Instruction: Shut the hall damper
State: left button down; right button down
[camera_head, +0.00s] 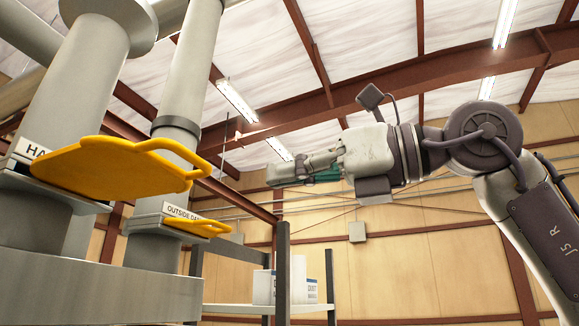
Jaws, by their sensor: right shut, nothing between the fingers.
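The hall damper (100,172) is a yellow plate with a loop handle (170,148), set in a slot of the grey vertical duct at the left. A white label (30,149) beside it starts with "HA". The plate sticks well out of the duct toward the right. My right gripper (272,174) is shut and empty, held in the air to the right of the handle and apart from it. My left gripper is not in view.
A second yellow damper plate (198,227), labelled "OUTSIDE DA…" (183,211), sits in the duct behind. A metal rack (283,270) with white containers (264,287) stands below my right gripper. The air between handle and gripper is free.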

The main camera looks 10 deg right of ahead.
aim_at(200, 186)
jog(key=p+x, duration=0.3)
jog(key=x, duration=0.6)
jog(key=shift+w+a+r, duration=0.15)
jog(key=shift+w+a, duration=0.05)
jog(key=shift+a, duration=0.1)
jog(key=shift+w+a+p, duration=0.25)
jog(key=shift+a+p, duration=0.1)
jog(key=shift+a, duration=0.05)
jog(key=shift+f, duration=0.2)
